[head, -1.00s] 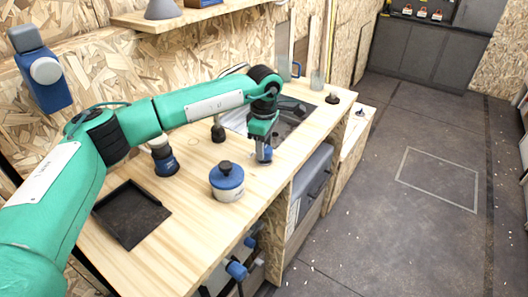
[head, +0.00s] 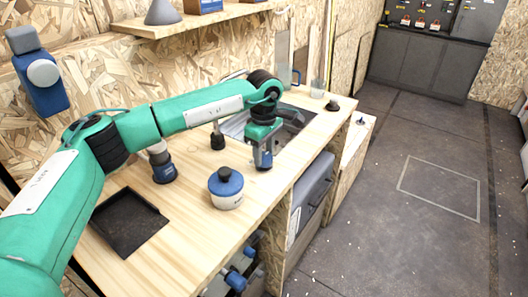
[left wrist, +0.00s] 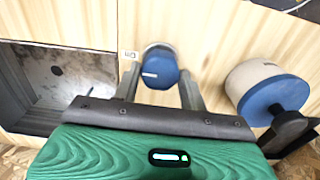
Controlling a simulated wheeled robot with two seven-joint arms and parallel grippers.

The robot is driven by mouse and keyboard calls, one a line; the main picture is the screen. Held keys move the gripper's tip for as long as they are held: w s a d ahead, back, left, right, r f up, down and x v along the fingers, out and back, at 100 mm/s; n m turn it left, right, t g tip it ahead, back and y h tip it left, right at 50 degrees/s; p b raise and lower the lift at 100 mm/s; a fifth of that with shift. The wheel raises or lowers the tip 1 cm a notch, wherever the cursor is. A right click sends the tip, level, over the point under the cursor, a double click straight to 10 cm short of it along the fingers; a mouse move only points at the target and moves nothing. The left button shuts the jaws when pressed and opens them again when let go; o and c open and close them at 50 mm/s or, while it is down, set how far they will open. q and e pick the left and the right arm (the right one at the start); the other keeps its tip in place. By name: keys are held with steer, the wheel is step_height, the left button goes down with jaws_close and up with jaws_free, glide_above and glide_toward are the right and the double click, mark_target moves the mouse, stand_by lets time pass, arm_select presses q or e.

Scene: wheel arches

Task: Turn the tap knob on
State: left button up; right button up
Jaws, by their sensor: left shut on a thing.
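The tap knob is a short blue cylinder with a white mark on its top; it stands on the wooden worktop beside the sink. In the left wrist view the tap knob (left wrist: 160,70) is between my two finger pads. My left gripper (left wrist: 160,85) points down and is shut on it. In the head view the left gripper (head: 263,156) is over the worktop, with the blue knob (head: 264,162) low between the fingers. The sink (head: 294,116) is partly hidden by my gripper and arm. My right gripper is not in view.
A blue-lidded white pot (head: 226,190) stands close to the gripper. A dark square tray (head: 128,222), a blue-and-black object (head: 163,166) and a glass (head: 317,88) are on the worktop (head: 190,240). A shelf (head: 190,22) hangs above at the back wall.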

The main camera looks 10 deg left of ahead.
mark_target(264, 155)
arm_select(q)
steer(key=o, duration=1)
steer(key=shift+c, duration=0.2)
steer(key=shift+r, duration=0.3)
step_height(264, 155, up, 13)
steer(key=b, duration=0.1)
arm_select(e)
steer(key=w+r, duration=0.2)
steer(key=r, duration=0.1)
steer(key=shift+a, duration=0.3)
arm_select(q)
steer(key=shift+r, duration=0.1)
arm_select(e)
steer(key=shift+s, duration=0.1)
